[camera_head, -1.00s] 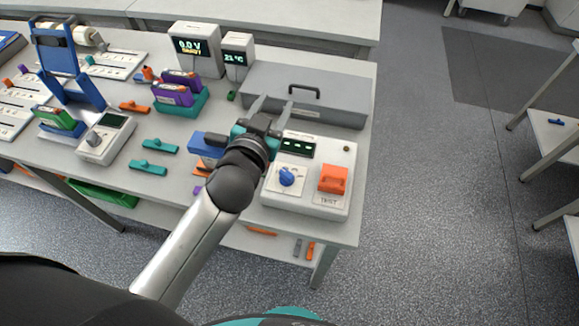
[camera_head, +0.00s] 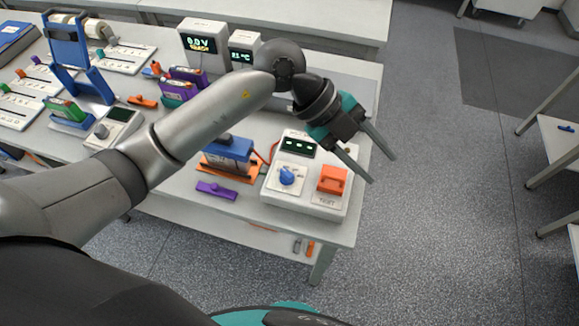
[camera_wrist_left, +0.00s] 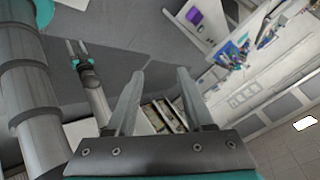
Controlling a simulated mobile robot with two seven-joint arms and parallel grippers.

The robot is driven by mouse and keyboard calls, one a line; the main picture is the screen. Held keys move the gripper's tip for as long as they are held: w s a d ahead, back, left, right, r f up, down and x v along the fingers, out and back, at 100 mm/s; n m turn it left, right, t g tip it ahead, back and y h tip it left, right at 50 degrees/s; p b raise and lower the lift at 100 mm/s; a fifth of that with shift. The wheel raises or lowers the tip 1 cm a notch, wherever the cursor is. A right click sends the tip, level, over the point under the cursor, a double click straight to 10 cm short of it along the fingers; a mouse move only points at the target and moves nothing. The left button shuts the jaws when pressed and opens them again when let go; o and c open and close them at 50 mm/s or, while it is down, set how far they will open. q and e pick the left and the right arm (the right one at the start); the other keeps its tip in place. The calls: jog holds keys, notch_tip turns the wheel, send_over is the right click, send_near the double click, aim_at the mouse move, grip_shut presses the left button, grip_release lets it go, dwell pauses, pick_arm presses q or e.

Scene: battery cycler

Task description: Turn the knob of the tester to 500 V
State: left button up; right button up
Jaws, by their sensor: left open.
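The tester is a white box (camera_head: 304,206) at the front right corner of the table, with a dark display of green marks (camera_head: 298,142). Its blue round knob (camera_head: 287,176) sits on a white dial plate; the pointer setting is too small to read. My left gripper (camera_head: 383,169) is open and empty, above and right of the tester, its fingers pointing down to the right, apart from the knob. In the left wrist view its two fingers (camera_wrist_left: 161,75) are spread with nothing between them. My right gripper (camera_wrist_left: 76,46) shows there too, small, with its fingers apart.
An orange switch (camera_head: 331,180) sits right of the knob on the tester. A blue battery block (camera_head: 229,152) in an orange holder stands left of it, and a purple clip (camera_head: 216,191) lies nearby. A grey case is partly hidden behind my arm.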

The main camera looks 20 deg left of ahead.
pick_arm(q)
jog(key=w+a+f+n+y, duration=0.1)
jog(key=w+a+f+y, duration=0.2)
jog(key=a+y, duration=0.35)
jog(key=n+t+y, duration=0.1)
jog(key=n+y, duration=0.2)
send_over(288, 173)
notch_tip(288, 173, down, 15)
jog(key=shift+r, duration=0.1)
grip_shut()
